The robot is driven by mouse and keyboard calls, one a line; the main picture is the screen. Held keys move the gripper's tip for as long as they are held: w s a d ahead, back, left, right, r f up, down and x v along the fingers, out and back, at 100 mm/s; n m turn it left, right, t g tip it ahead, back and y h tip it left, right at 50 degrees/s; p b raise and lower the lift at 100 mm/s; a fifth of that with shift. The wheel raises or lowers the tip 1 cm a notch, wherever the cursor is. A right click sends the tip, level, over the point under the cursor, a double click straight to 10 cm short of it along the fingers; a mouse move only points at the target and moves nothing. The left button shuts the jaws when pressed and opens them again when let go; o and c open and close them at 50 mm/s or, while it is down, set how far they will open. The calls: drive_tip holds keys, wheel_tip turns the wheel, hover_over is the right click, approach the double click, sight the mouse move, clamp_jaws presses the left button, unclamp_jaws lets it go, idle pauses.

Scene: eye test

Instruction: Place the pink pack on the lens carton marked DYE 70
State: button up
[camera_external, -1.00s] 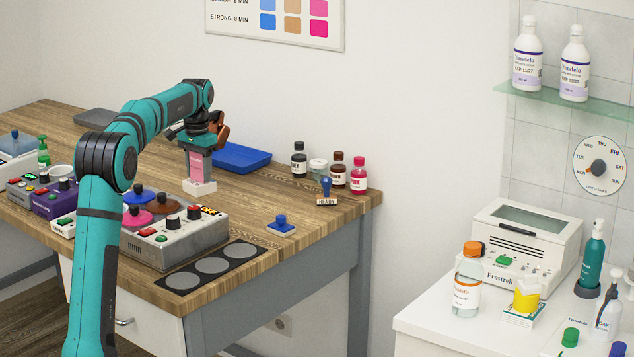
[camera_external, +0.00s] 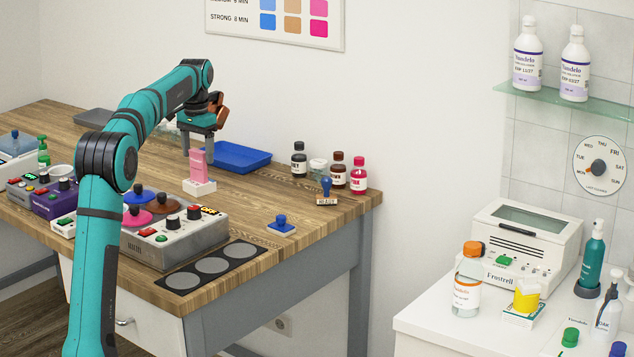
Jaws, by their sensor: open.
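The pink pack (camera_external: 197,167) stands upright on a small white carton (camera_external: 199,188) on the wooden table. The carton's marking is too small to read, so I cannot tell whether it says DYE 70. My gripper (camera_external: 198,150) is open just above the pack, with its fingers pointing down around the pack's upper end. I cannot tell whether a finger still touches it.
A blue tray (camera_external: 241,168) lies behind the carton. A grey device (camera_external: 175,245) with knobs and colored domes stands in front. Several small bottles (camera_external: 357,176) and a blue-handled stamp (camera_external: 326,190) stand to the right. A blue stamp (camera_external: 282,226) sits near the front edge.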

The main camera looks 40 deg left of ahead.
wheel_tip(320, 180, up, 7)
drive_tip(key=shift+f, duration=0.2)
drive_tip(key=shift+d+r, duration=0.1)
drive_tip(key=shift+d, duration=0.05)
drive_tip(key=s+d+r+t+y, duration=0.1)
drive_tip(key=s+d+r+t, duration=0.35)
drive_tip(key=s+d, duration=0.5)
drive_tip(key=s+d+r+t+y, duration=0.1)
drive_tip(key=s+d+r+t, duration=0.45)
drive_tip(key=d, duration=0.75)
drive_tip(key=s+d+f+t, duration=0.1)
drive_tip(key=s+d, duration=0.3)
drive_tip(key=s, duration=0.5)
drive_tip(key=s+d+f+t+h, duration=0.1)
drive_tip(key=s+d+t, duration=0.3)
drive_tip(key=s, duration=0.5)
drive_tip(key=s+d+f+t+h, duration=0.1)
drive_tip(key=s+d, duration=0.4)
drive_tip(key=s, duration=0.5)
drive_tip(key=shift+f+t, duration=0.7)
drive_tip(key=shift+f, duration=0.2)
drive_tip(key=shift+d, duration=0.1)
